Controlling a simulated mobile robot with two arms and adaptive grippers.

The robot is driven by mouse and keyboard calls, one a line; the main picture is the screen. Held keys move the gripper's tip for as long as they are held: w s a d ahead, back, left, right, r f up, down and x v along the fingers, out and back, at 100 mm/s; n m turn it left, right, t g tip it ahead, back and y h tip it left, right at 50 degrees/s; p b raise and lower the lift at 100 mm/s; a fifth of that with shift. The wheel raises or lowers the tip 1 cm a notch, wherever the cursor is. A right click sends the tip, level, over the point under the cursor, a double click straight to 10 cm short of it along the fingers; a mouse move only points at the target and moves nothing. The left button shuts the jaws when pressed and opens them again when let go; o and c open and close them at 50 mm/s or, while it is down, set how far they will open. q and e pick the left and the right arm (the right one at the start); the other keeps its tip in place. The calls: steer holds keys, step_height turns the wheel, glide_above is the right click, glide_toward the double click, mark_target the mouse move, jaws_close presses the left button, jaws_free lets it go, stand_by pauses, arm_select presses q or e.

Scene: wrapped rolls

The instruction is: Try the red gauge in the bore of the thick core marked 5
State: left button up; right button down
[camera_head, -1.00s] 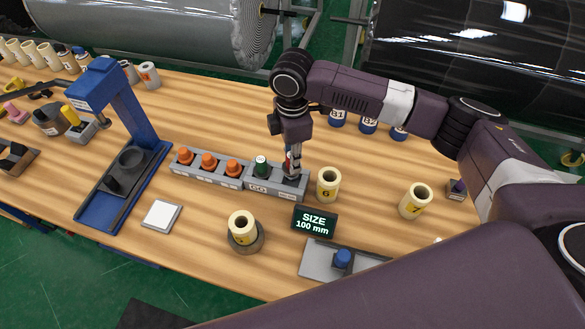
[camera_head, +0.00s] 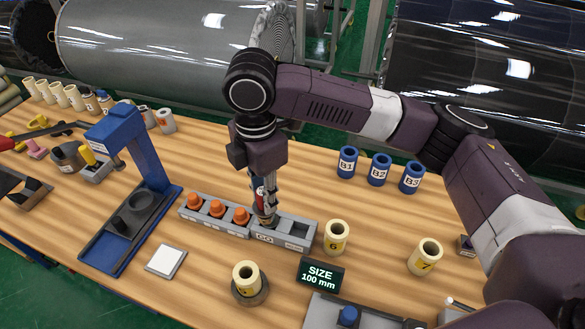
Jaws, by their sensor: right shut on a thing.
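My right gripper (camera_head: 264,206) is shut on the red gauge (camera_head: 259,188), of which a small red and white part shows between the fingers. It is above the left part of the grey GO rack (camera_head: 280,240); the rack's right slot (camera_head: 296,228) looks empty. The green gauge seen earlier in the GO slot is hidden behind the gripper. The cream core (camera_head: 246,272) with a yellow label, its number hard to read, stands upright in a dark round holder (camera_head: 249,296), bore facing up. It is in front of the rack, apart from the gripper. My left gripper is not in view.
Core 6 (camera_head: 336,238) and core 7 (camera_head: 425,257) stand to the right. A SIZE 100 mm display (camera_head: 320,273) is close to the holder. A blue stand (camera_head: 145,150) rises at left; a white pad (camera_head: 166,260) lies nearby.

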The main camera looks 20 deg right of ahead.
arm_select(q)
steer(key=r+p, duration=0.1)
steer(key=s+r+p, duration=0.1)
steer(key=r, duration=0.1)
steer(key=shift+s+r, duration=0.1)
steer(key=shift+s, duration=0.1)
arm_select(e)
steer(key=s+a+f+n, duration=0.1)
steer(key=s+a+n, duration=0.3)
steer(key=s+a, duration=0.2)
steer(key=shift+s+a+f+n, duration=0.3)
steer(key=shift+s+a+f, duration=0.1)
steer(key=shift+s, duration=0.1)
steer(key=shift+r, duration=0.1)
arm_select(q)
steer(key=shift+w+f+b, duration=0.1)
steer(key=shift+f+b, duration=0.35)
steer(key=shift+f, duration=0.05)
arm_select(e)
step_height(320, 180, down, 6)
steer(key=shift+f, duration=0.2)
